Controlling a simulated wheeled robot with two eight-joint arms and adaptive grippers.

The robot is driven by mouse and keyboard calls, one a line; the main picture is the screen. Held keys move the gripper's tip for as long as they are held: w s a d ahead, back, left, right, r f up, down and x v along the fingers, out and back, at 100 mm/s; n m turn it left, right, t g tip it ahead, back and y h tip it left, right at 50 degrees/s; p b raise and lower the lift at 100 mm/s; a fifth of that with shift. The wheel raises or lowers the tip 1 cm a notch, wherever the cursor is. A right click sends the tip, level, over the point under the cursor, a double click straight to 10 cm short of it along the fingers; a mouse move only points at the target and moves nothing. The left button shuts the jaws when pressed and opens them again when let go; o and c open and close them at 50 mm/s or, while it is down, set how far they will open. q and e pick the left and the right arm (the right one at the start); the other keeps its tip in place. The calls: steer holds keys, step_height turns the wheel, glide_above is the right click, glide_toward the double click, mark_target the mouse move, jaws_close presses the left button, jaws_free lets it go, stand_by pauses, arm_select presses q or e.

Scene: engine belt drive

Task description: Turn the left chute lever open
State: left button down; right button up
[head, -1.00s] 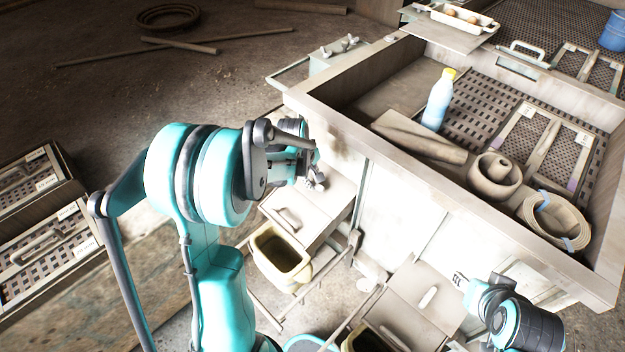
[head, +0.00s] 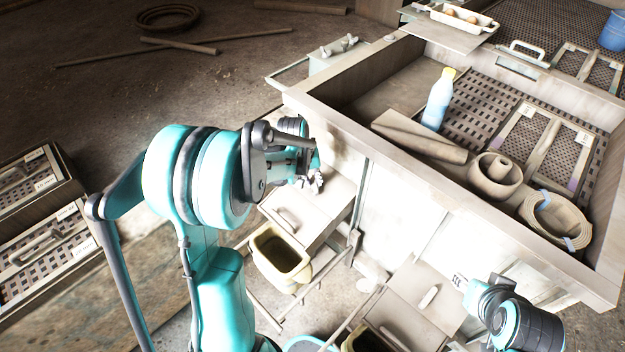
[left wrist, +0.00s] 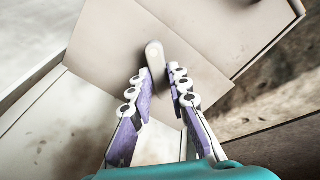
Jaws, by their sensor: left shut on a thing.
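The left chute (head: 325,197) is a pale box with a flat sloping top, below the workbench's left side. Its lever (left wrist: 154,57) is a small pale rounded bar, seen in the left wrist view between the fingertips. My left gripper (left wrist: 160,82) is shut on the lever, with one purple-backed finger on each side of it. In the head view my left gripper (head: 312,182) is at the chute's top, and the lever is mostly hidden there. My right gripper (head: 464,283) is at the lower right, too small to tell open or shut.
A yellowish bin (head: 280,254) stands below the left chute. The right chute (head: 405,300) has a white lever (head: 428,297) on top. The workbench (head: 440,180) holds a bottle (head: 438,100), a coiled belt (head: 556,220) and other parts. Its wall is close to my left gripper.

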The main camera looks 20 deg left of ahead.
arm_select(q)
steer(key=m, duration=0.4)
steer(key=shift+m, duration=0.3)
steer(key=shift+d+m, duration=0.1)
steer(key=shift+m, duration=2.5)
steer(key=c, duration=1.4)
jaws_free()
steer(key=shift+c, duration=0.2)
steer(key=v, duration=1.2)
